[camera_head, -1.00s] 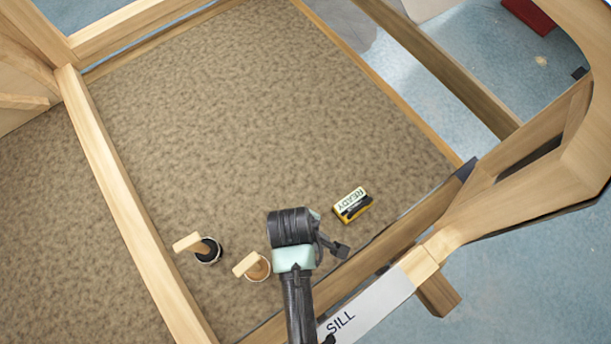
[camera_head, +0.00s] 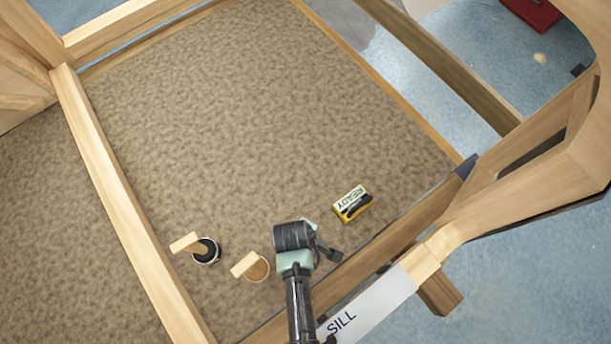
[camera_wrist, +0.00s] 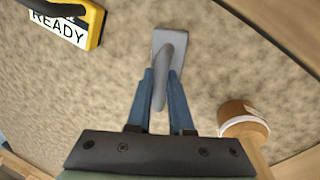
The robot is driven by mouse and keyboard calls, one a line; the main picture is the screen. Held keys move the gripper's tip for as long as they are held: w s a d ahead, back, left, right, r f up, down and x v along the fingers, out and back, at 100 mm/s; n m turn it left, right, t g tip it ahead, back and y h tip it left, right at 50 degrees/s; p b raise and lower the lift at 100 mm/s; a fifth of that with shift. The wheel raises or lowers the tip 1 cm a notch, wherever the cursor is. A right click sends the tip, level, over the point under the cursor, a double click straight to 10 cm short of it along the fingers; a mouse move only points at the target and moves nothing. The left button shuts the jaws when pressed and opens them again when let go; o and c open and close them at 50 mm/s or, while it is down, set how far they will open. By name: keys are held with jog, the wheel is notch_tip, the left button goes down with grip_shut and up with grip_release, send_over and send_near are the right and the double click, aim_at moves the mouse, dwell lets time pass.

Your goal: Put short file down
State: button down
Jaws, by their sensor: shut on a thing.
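The short file (camera_wrist: 168,46) is grey, with a flat, roughly rectangular plate and a rounded handle, in the upper middle of the wrist view. My gripper (camera_wrist: 160,78) has blue fingers shut on its handle, one on each side. The file shows above the brown carpet (camera_wrist: 215,65); I cannot tell whether it touches. In the head view my arm's dark end (camera_head: 294,238) hides most of the gripper and file, just inside the sill (camera_head: 345,318).
A yellow READY box (camera_head: 352,203) lies up and right of my arm's end. Two pots with wooden handles, one brown (camera_head: 257,268) and one black (camera_head: 206,251), stand to its left. Carpet beyond is clear. A wooden beam (camera_head: 120,205) borders the left side.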

jog(key=shift+f, duration=0.1)
jog(key=c, duration=0.8)
grip_release()
